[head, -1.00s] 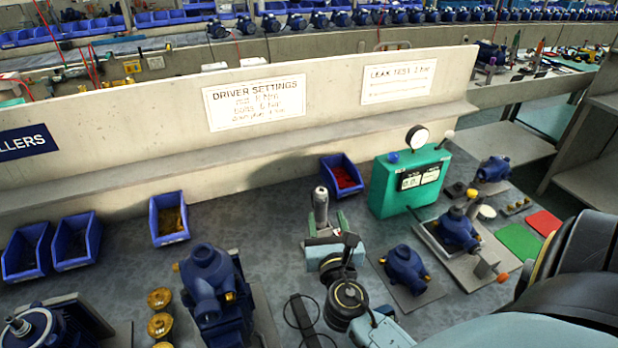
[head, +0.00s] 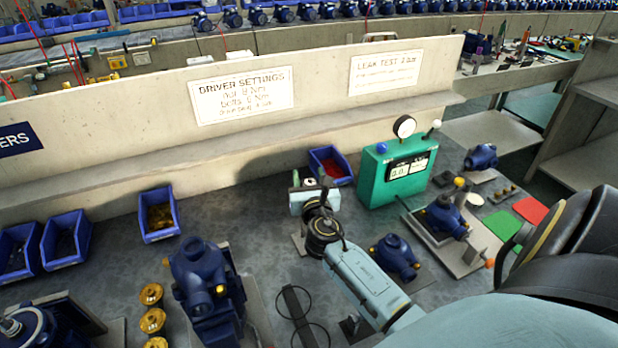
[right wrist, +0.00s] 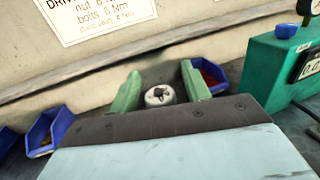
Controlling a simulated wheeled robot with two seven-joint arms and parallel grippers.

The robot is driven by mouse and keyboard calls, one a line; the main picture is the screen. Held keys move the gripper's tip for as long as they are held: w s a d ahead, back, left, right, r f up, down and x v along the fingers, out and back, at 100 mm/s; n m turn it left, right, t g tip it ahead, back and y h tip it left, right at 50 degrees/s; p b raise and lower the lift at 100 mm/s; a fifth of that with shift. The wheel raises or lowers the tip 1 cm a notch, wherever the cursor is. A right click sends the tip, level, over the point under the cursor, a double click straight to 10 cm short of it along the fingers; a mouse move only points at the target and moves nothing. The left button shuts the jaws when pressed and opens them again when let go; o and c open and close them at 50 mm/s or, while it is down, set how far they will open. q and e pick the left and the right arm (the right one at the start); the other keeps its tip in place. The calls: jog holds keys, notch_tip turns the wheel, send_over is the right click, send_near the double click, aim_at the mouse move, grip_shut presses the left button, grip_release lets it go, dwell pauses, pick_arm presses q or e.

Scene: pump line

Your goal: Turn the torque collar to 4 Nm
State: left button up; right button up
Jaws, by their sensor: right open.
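The silver driver (right wrist: 160,95), which seems to carry the torque collar, shows in the right wrist view as a round top with a dark centre. It stands between the two green fingers of my right gripper (right wrist: 162,84). The fingers are apart, with a gap on each side of it; I cannot tell how deep it lies between them. In the head view my right gripper (head: 311,181) is over the driver's spot and mostly hides it. No setting marks on the collar can be read. My left gripper is not in view.
A green leak tester (head: 395,175) stands right of the gripper, and a bin of red parts (head: 331,166) behind it. A blue pump (head: 395,258) sits right of my forearm; another pump (head: 203,282) stands left. A driver settings sign (head: 241,96) hangs on the low wall.

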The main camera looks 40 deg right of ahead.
jog(key=shift+c, duration=1)
jog(key=c, duration=0.8)
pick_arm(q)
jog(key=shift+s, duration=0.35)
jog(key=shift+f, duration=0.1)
pick_arm(e)
jog(key=shift+h, duration=0.3)
